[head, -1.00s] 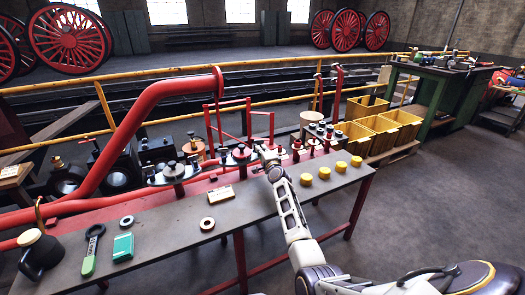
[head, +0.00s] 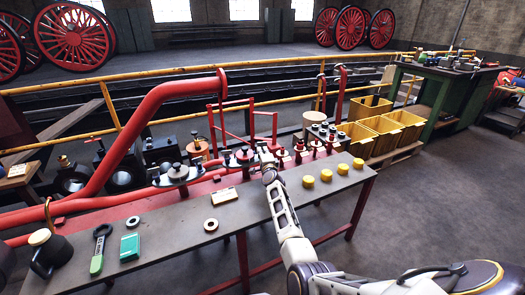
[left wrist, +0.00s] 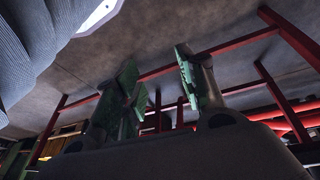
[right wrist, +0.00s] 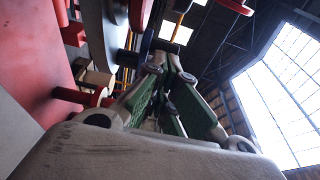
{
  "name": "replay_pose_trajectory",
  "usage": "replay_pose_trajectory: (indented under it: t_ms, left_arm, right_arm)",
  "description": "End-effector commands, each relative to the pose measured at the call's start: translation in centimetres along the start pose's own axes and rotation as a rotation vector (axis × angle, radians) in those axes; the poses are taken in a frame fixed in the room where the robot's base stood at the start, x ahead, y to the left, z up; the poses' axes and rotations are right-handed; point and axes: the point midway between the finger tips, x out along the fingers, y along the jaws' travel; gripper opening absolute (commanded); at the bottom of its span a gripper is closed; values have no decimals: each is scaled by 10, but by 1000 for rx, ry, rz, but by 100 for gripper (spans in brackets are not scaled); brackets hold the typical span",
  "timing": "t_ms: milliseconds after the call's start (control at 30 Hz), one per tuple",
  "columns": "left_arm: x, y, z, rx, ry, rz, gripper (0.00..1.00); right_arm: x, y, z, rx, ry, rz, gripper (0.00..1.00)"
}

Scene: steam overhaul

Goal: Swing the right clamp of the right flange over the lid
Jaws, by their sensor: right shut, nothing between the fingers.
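The right flange (head: 241,158) with its dark lid stands at the back edge of the bench, on the red pipework. My right gripper (head: 265,152) is at the right side of this flange, where the right clamp sits. In the right wrist view its fingers (right wrist: 172,62) are shut and empty, close beside a dark round part (right wrist: 158,46). I cannot tell whether they touch it. The clamp is small and partly hidden by the gripper, so its angle is unclear. My left gripper (left wrist: 160,85) shows only in its wrist view, open and empty, below bench level near red legs.
The left flange (head: 178,174) stands to the left. Red studs (head: 298,150) are right of my gripper. Yellow caps (head: 326,175), a ring (head: 211,225), a green box (head: 130,247) and a wrench (head: 100,248) lie on the bench (head: 180,235). Yellow bins (head: 380,135) stand behind.

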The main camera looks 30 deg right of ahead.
Motion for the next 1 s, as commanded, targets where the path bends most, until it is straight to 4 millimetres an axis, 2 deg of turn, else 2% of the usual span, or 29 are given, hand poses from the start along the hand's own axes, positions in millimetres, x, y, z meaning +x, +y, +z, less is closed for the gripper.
replay_pose_trajectory:
  t_ms: [33, 400, 1000]
  left_arm:
    - [-3, -1, 0, -1, -11, -5, 40]
    - [4, -10, 8, -2, -80, -33, 40]
    - [7, -12, 12, -3, -97, -40, 40]
  right_arm:
    - [1, -4, 2, 3, 18, 0, 0]
    - [-1, -2, 12, -3, 132, 4, 0]
    - [0, 0, 22, -7, 156, 5, 0]
